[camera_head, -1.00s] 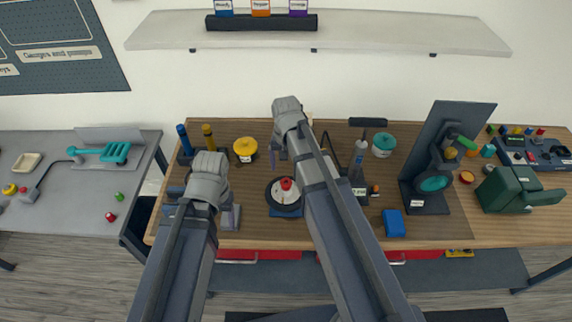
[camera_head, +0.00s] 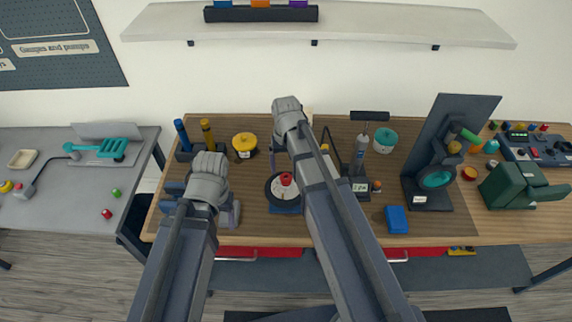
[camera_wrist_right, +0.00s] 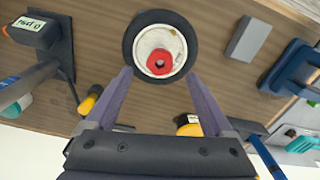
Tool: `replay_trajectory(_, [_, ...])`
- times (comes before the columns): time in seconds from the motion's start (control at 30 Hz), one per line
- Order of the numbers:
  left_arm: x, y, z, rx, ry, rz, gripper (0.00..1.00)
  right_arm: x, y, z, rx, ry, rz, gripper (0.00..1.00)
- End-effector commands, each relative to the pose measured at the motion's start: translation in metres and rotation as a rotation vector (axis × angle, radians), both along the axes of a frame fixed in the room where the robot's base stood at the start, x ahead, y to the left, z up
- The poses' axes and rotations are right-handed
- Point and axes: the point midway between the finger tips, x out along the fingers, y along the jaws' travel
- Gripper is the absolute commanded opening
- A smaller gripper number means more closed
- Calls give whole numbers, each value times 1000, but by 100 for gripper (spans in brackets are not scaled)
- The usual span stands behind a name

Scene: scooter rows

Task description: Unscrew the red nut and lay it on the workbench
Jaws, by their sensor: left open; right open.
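The red nut (camera_head: 286,179) sits at the centre of a wheel with a black tyre and pale hub (camera_head: 281,190), on the workbench (camera_head: 345,230). In the right wrist view the red nut (camera_wrist_right: 160,62) shows a dark centre hole, on the pale hub of the wheel (camera_wrist_right: 133,42). My right gripper (camera_wrist_right: 158,76) is open and empty, its two purple fingers apart on either side of the nut in the picture; contact cannot be told. My left gripper (camera_head: 222,202) is open at the bench's left part, mostly hidden by its own arm.
A yellow-lidded pot (camera_head: 245,143) and upright handles (camera_head: 207,131) stand behind left. A pump with a gauge (camera_head: 359,186), a blue box (camera_head: 396,220) and a dark stand (camera_head: 430,190) are to the right. A grey block (camera_wrist_right: 248,40) lies near the wheel.

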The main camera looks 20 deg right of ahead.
Motion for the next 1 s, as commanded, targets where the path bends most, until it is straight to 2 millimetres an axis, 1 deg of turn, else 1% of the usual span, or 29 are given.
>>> replay_trajectory(0.03, [0,0,-14,0,0,-2,68,0,0,-14,0,0,0,87])
replay_trajectory(0.2, [0,0,-36,1,0,-7,68,0,0,-36,0,0,0,87])
replay_trajectory(0.3, [0,0,-45,2,0,-8,68,0,0,-45,0,0,0,87])
replay_trajectory(0.43, [0,0,-51,2,0,-8,68,0,0,-51,0,0,0,87])
replay_trajectory(0.7, [0,0,-50,2,0,-8,68,0,0,-50,0,0,-1,87])
replay_trajectory(0.73, [0,0,-50,2,0,-8,68,0,0,-50,0,0,-1,86])
replay_trajectory(0.77, [0,0,-50,2,0,-8,68,0,0,-50,0,0,-1,82])
replay_trajectory(1.0, [0,0,-50,2,0,-8,68,0,0,-50,0,0,-1,55])
